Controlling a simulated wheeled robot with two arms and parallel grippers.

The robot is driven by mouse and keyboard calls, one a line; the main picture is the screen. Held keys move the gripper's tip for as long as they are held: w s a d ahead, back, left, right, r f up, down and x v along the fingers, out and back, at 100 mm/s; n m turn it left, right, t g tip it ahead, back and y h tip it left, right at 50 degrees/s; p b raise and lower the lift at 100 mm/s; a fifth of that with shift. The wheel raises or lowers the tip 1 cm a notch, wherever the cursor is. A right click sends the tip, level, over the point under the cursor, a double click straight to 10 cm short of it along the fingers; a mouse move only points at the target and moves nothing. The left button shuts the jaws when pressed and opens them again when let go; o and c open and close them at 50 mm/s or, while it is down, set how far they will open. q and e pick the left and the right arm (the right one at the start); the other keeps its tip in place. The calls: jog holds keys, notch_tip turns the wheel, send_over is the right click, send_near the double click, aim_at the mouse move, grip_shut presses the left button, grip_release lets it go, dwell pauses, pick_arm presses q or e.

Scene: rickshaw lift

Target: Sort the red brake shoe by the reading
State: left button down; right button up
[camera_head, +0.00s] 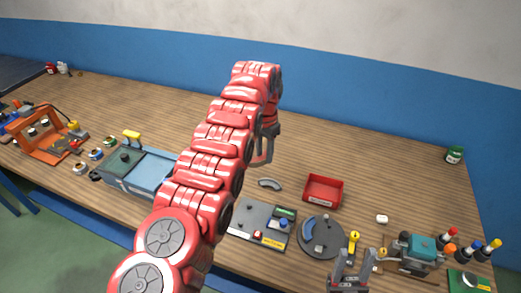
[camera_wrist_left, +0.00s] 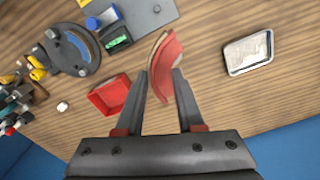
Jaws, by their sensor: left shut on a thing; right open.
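The red curved brake shoe (camera_wrist_left: 170,65) is between the fingertips of my left gripper (camera_wrist_left: 166,82) in the left wrist view. A pale curved edge shows beside it. The grey gauge plate (camera_head: 262,228) has a small green display (camera_wrist_left: 118,43), too small to read. A red bin (camera_head: 323,190) stands to its right; it also shows in the left wrist view (camera_wrist_left: 111,94). My right gripper (camera_head: 350,277) is open at the front edge.
A metal tray (camera_wrist_left: 248,52) lies on bare wood. A round dark fixture (camera_head: 320,240) stands right of the gauge plate. A blue-grey box (camera_head: 148,175) and an orange frame (camera_head: 45,137) are left.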

pick_arm(q)
jog(key=shift+d+r, duration=0.1)
jog(key=shift+d, duration=0.2)
jog(key=shift+d+m, duration=0.15)
jog(key=shift+m, duration=0.15)
jog(key=shift+s+d+f, duration=0.15)
jog(key=shift+d+f, duration=0.1)
jog(key=shift+d, duration=0.1)
jog(key=shift+d+f+m, duration=0.15)
jog(key=shift+d+m, duration=0.35)
jog(key=shift+d, duration=0.05)
jog(key=shift+f, duration=0.1)
dwell(0.3)
jog(key=shift+d+f+m+p, duration=0.15)
jog(key=shift+d+m+p, duration=0.25)
jog(key=shift+d, duration=0.2)
jog(key=shift+d, duration=0.1)
jog(key=shift+s+d, duration=0.1)
